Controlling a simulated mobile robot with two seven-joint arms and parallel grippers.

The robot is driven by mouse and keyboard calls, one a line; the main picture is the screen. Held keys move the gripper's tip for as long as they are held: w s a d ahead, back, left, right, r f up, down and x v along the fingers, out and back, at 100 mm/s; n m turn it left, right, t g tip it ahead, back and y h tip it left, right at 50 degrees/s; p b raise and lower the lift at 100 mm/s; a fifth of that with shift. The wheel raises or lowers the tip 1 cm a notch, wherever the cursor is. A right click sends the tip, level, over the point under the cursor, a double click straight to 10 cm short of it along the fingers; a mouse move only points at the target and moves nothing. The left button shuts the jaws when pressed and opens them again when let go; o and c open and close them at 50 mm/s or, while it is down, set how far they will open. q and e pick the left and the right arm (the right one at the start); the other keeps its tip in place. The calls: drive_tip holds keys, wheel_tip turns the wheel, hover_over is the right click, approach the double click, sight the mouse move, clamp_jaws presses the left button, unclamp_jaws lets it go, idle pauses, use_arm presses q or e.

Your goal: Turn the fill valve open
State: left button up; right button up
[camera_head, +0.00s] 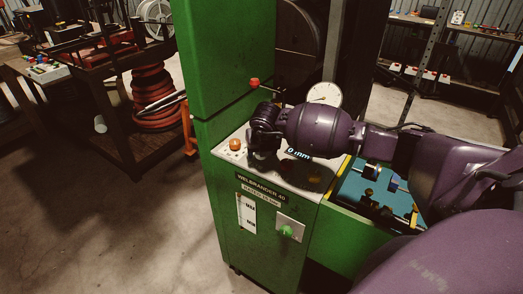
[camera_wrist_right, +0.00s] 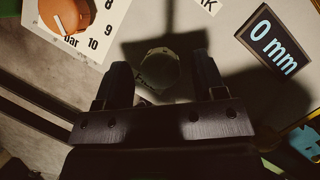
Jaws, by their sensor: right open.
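The green crimping machine (camera_head: 255,215) stands in the middle of the head view. My right arm comes in from the right, and my right gripper (camera_head: 258,160) points down over its light top panel. In the right wrist view the open gripper (camera_wrist_right: 163,85) has one finger on each side of a round, dark, shadowed knob (camera_wrist_right: 160,68). A green knob (camera_head: 288,230) sits on the front plate. My left gripper is not in view.
An orange dial (camera_head: 236,145) with a bar scale and a "0 mm" display (camera_head: 298,154) flank the gripper. A red-tipped lever (camera_head: 254,82) and a round gauge (camera_head: 325,93) stand behind. A blue tray (camera_head: 350,188) lies to the right. Floor at left front is clear.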

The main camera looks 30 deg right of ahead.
drive_tip(key=v, duration=1)
drive_tip(key=shift+s+r, duration=0.2)
drive_tip(key=shift+r, duration=0.1)
